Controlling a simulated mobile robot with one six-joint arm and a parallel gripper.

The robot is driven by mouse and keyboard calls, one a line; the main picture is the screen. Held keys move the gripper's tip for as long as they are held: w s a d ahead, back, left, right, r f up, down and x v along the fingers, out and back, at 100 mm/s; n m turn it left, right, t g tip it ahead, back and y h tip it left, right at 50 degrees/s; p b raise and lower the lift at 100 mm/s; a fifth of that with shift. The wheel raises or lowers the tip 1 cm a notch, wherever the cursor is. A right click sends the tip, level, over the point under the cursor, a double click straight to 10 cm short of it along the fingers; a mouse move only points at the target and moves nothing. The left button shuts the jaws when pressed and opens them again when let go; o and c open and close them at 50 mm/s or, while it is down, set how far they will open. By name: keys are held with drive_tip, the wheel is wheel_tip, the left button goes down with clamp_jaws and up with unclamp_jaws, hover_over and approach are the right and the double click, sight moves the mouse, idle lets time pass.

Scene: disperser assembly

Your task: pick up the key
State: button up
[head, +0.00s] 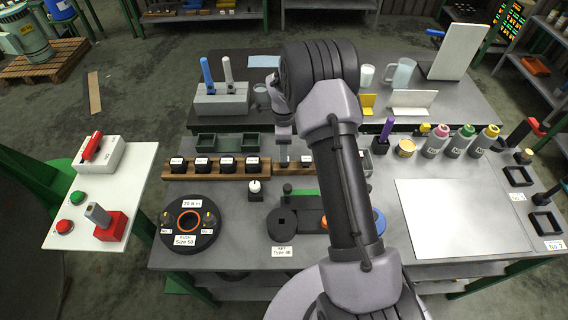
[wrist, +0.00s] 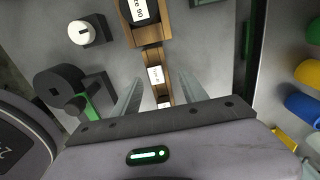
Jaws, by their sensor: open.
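My gripper (head: 285,148) hangs over the right part of a wooden rack (head: 259,170) at the middle of the table. In the wrist view its two fingers (wrist: 160,78) are apart, with nothing gripped between them. The rack (wrist: 152,55) runs between and below the fingers, with a small white-labelled piece (wrist: 155,76) in it. This piece may be the key, but I cannot tell for sure. A larger black block with a white label (wrist: 140,10) sits further along the rack. My arm hides part of the rack in the head view.
A round black fixture (head: 189,250) is at the front left. Bottles (head: 436,140) stand at right, behind a clear pale plate (head: 462,218).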

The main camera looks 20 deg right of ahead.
sight(284, 165)
drive_tip(key=f, duration=0.3)
drive_tip(key=f+b, duration=0.1)
drive_tip(key=f, duration=0.1)
drive_tip(key=shift+s+f, duration=0.15)
drive_tip(key=shift+s, duration=0.25)
clamp_jaws()
